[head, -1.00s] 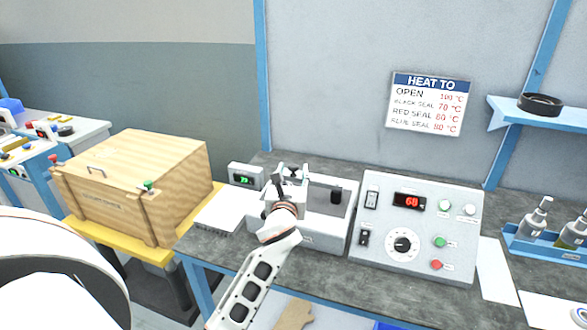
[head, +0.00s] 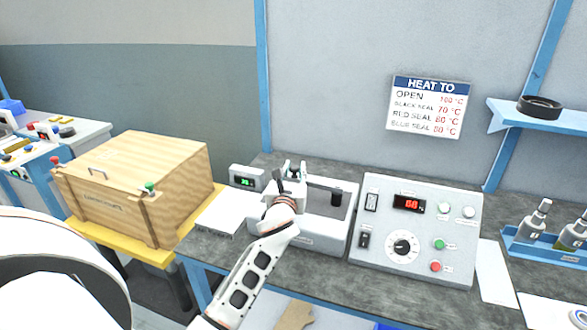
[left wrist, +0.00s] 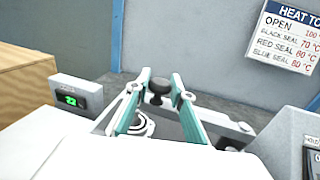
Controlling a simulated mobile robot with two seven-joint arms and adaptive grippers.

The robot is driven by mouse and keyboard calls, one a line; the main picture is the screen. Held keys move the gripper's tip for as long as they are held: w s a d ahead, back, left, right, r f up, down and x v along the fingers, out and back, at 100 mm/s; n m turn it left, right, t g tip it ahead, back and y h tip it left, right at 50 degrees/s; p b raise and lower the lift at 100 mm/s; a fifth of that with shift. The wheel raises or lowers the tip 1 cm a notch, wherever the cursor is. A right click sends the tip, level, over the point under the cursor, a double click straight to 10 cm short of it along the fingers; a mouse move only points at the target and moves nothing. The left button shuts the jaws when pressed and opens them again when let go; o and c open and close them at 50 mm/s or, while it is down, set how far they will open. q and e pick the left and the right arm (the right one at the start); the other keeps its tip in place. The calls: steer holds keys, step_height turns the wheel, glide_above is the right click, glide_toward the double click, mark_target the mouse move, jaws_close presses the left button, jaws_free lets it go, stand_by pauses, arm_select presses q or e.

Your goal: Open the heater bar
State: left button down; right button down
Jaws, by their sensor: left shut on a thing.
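The heater (head: 310,239) is a white open-topped unit on the grey bench. Its heater bar (head: 322,186) is a pale bar at the top, with a dark cylinder (head: 336,199) near its right end. My left gripper (head: 289,174) is over the left part of the heater, its hand partly hiding it. In the left wrist view its teal-padded fingers (left wrist: 161,80) close in on a black knob (left wrist: 158,90), which sits between the tips. The bar slopes away to the right there. A round ringed part (left wrist: 143,124) lies below the fingers. My right gripper is not in view.
A control panel (head: 385,258) with a red display and dial stands close to the heater's right. A small green-lit display box (head: 244,178) stands at its left. A wooden crate (head: 125,205) is further left. A "HEAT TO" sign (head: 428,107) hangs behind.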

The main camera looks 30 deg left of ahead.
arm_select(q)
steer(key=shift+w+a+r+m+t+h+p, duration=0.1)
steer(key=shift+w+r+m+t+h+p, duration=0.2)
steer(key=shift+w+m+h+p, duration=0.25)
steer(key=shift+w+f+h, duration=0.1)
steer(key=shift+f+h, duration=0.15)
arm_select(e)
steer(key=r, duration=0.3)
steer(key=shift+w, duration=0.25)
arm_select(q)
steer(key=c, duration=1.7)
jaws_free()
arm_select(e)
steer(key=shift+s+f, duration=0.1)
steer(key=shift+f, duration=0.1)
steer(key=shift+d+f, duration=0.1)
arm_select(q)
steer(key=v, duration=1.2)
